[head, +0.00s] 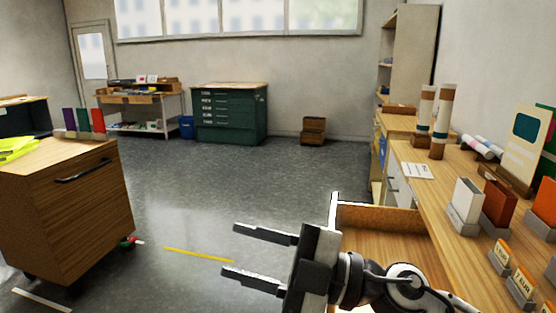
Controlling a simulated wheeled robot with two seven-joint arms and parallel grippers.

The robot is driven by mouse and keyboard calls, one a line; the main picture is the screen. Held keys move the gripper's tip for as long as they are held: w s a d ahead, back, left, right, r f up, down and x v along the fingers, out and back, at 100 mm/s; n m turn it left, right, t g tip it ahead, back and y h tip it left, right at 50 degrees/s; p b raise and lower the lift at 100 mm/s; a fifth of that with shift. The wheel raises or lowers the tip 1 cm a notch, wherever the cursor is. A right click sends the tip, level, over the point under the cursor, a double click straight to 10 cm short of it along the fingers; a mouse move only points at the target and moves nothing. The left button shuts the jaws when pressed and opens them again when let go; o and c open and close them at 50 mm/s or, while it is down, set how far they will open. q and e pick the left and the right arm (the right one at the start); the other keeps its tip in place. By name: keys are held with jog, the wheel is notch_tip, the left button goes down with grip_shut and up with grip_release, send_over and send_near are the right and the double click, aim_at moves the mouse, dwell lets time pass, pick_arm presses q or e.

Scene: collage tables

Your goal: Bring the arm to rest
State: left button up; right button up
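My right gripper (250,256) is in the lower middle of the head view, with its fingers pointing left. The two fingers are well apart and nothing is between them. It is over the grey floor, at the left edge of an open wooden drawer (385,218). My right arm comes in from the lower right and hides part of the drawer. My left gripper is not in view.
A wooden counter (425,155) with cards, boxes and tubes runs along the right. A wheeled wooden cabinet (70,210) stands at left. A green drawer cabinet (229,115) and a workbench (140,100) stand at the back. The middle floor is mostly clear.

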jog(key=w+d+f+m+t+h, duration=0.1)
jog(key=w+d+m+t+h, duration=0.3)
jog(key=m+t, duration=0.45)
jog(key=w+d+f+m+t+h, duration=0.2)
jog(key=d+m+t+h, duration=0.5)
jog(key=m, duration=0.3)
jog(key=s+d+f+m+g+h, duration=0.25)
jog(key=d+f+m+h, duration=0.4)
jog(key=f, duration=0.35)
jog(key=s+d+f+g+h, duration=0.1)
jog(key=s+d+f+g, duration=0.2)
jog(key=s+f+g, duration=0.65)
jog(key=s+d+f+g+h, duration=0.1)
jog(key=s+d+f+g, duration=0.3)
jog(key=s+f, duration=0.55)
jog(key=w+a+f+t+y+b, duration=0.2)
jog(key=w+a+f+t, duration=0.1)
jog(key=a+t, duration=0.3)
jog(key=shift+w+f, duration=0.2)
jog(key=shift+w, duration=0.45)
jog(key=shift+w+a+f+t+y, duration=0.1)
jog(key=shift+w+a+t+y, duration=0.15)
jog(key=shift+a+t+y, duration=0.35)
jog(key=shift+c, duration=0.4)
jog(key=shift+d+t, duration=0.2)
jog(key=shift+t, duration=0.15)
